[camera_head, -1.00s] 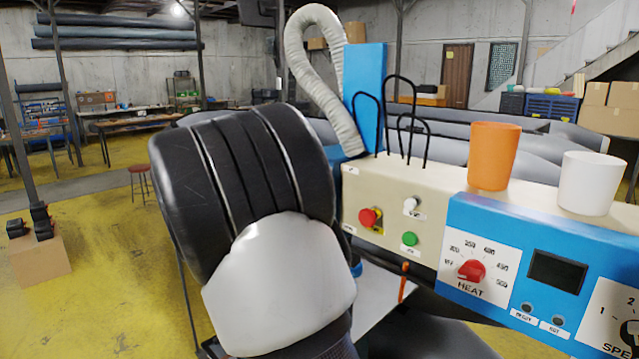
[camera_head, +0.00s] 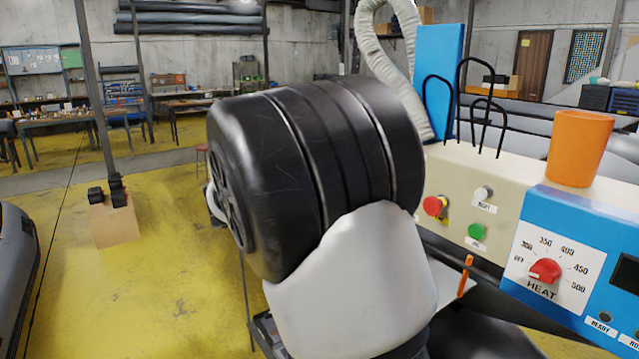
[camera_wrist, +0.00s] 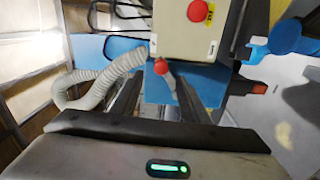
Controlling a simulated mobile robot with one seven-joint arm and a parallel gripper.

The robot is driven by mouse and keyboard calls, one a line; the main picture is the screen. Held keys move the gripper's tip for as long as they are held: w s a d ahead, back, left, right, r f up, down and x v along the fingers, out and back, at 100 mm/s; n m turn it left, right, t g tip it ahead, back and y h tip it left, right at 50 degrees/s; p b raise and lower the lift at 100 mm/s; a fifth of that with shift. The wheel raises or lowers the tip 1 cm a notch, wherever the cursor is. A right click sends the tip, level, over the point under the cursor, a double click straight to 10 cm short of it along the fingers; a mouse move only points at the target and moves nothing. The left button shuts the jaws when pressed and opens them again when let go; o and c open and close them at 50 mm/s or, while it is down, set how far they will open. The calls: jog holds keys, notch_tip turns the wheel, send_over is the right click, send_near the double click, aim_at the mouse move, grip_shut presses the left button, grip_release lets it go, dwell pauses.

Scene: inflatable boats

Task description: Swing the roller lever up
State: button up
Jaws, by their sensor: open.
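In the wrist view a short lever with a red ball knob (camera_wrist: 162,67) and a thin grey stem shows just below the cream control box; it looks like the roller lever, though no label confirms it. My gripper (camera_wrist: 158,84) is open, its two dark fingers reaching toward the box on either side of the lever's stem. Nothing is seen held, and I cannot tell how near the fingertips are to the knob. In the head view my own arm fills the middle and hides the gripper and the red knob.
The cream control box (camera_head: 460,185) has a red stop button (camera_head: 435,206) and a green button (camera_head: 477,231). An orange-handled rod (camera_head: 465,275) stands below it. An orange cup (camera_head: 579,148) sits on top. A pale hose (camera_wrist: 95,85) curves close to the gripper's left.

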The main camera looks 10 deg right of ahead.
jog(key=v, duration=0.8)
jog(key=shift+a, duration=0.25)
jog(key=shift+s+r, duration=0.1)
